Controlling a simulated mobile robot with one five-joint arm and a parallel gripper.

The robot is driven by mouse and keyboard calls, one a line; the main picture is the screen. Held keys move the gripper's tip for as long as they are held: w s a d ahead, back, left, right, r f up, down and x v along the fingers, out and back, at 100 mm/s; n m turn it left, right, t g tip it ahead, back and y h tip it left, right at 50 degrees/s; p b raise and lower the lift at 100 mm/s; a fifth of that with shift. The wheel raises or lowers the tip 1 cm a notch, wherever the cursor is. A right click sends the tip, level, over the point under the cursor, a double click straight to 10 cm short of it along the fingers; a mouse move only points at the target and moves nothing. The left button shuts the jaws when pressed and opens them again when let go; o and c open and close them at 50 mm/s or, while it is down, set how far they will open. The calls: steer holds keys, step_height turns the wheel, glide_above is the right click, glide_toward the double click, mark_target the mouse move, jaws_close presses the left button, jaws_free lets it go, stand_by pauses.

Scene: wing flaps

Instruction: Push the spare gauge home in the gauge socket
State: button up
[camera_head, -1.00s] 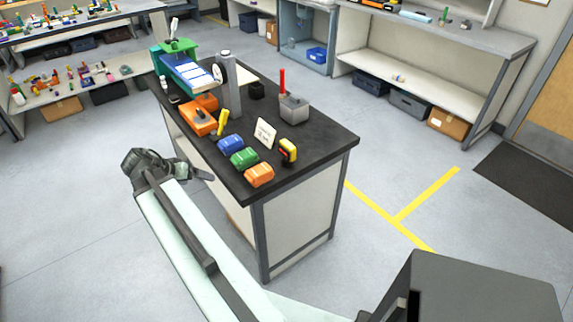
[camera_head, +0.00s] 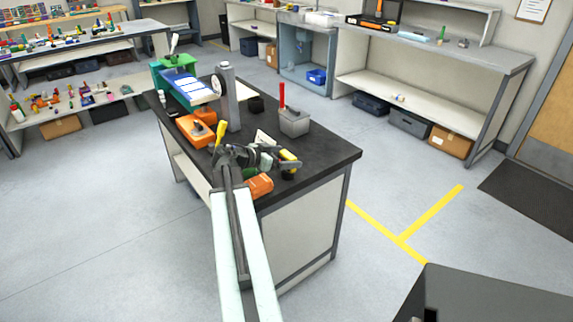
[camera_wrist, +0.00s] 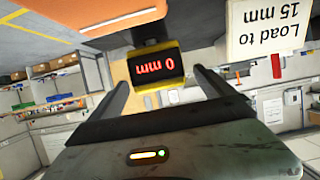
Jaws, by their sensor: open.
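A small yellow and black gauge with a red "0 mm" readout stands on the dark bench top; I take it for the spare gauge (camera_head: 288,155). It also shows in the wrist view (camera_wrist: 157,68), upside down. My gripper (camera_head: 282,162) is open, with its two fingers on either side of the gauge in the wrist view (camera_wrist: 160,82). I cannot tell whether they touch it. My gripper partly hides the gauge in the head view. I cannot make out the gauge socket for certain; a black block (camera_head: 256,104) stands beside the grey column.
A card reading "Load to 15 mm" (camera_wrist: 262,30) stands beside the gauge. An orange block (camera_head: 259,187) is close by. A grey box with a red handle (camera_head: 294,123), an orange unit (camera_head: 195,130) and a grey column (camera_head: 230,95) stand farther back.

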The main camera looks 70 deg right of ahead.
steer(key=b+x, duration=0.1)
steer(key=x, duration=0.3)
steer(key=shift+s+d, duration=0.1)
steer(key=shift+r, duration=0.15)
